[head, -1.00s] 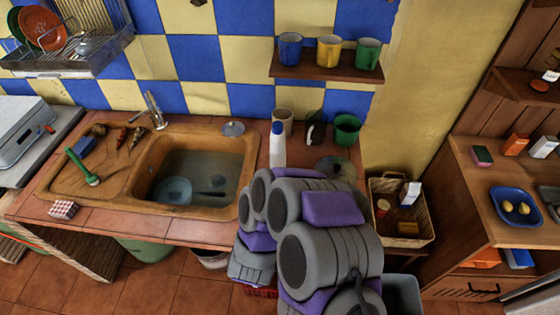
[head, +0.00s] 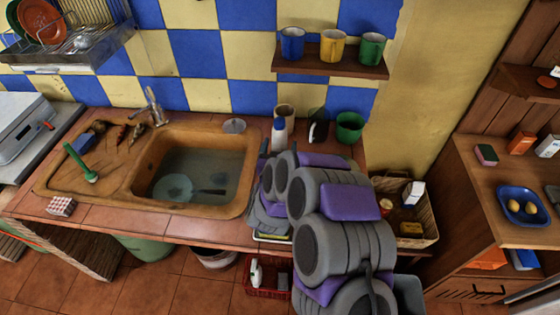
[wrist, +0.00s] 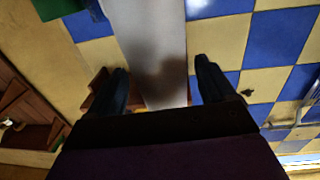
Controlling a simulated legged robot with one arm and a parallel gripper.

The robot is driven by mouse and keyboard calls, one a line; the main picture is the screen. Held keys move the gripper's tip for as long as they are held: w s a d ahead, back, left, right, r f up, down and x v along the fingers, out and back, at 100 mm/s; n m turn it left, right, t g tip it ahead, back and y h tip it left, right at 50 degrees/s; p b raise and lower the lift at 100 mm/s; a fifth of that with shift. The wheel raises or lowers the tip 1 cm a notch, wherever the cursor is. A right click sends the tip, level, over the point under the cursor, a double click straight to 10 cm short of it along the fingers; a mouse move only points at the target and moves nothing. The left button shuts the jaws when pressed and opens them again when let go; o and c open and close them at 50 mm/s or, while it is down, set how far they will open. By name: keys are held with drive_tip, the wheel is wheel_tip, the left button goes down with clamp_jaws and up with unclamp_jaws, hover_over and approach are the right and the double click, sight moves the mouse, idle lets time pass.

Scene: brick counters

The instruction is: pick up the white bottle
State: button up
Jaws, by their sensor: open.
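The white bottle with a blue cap (head: 279,135) stands upright on the tiled counter, right of the sink. My grey and purple arm hides its lower part in the head view. In the wrist view a large pale shape, which looks like the bottle (wrist: 150,45), lies between the two dark fingers of my gripper (wrist: 167,82). The fingers are apart, with a gap visible on the right side. The gripper itself is hidden behind my arm in the head view.
A beige cup (head: 285,112), a dark item with white (head: 318,128) and a green cup (head: 349,127) stand close behind and right of the bottle. The sink (head: 195,170) is to the left. A shelf with mugs (head: 330,64) hangs above. A basket (head: 418,230) is at right.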

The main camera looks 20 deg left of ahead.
sight(279, 123)
drive_tip(key=shift+w+a+f, duration=0.1)
drive_tip(key=shift+w+a, duration=0.3)
drive_tip(key=shift+w, duration=0.15)
drive_tip(key=shift+d, duration=0.25)
drive_tip(key=c, duration=0.5)
drive_tip(key=shift+a, duration=0.1)
drive_tip(key=c, duration=0.5)
drive_tip(key=shift+c, duration=0.2)
wheel_tip(279, 123, up, 10)
drive_tip(key=shift+r+p, duration=0.2)
drive_tip(key=shift+p, duration=1.05)
drive_tip(key=d+r+m+h, duration=0.2)
drive_tip(key=d+r+h, duration=0.2)
drive_tip(key=d, duration=1.4)
drive_tip(key=w+d+r+m+h, duration=0.1)
drive_tip(key=d+r+m+h, duration=0.2)
drive_tip(key=d, duration=1.5)
wheel_tip(279, 123, up, 3)
drive_tip(key=shift+w+d+f+g+h, duration=0.2)
drive_tip(key=shift+g+h, duration=0.1)
drive_tip(key=shift+h, duration=0.2)
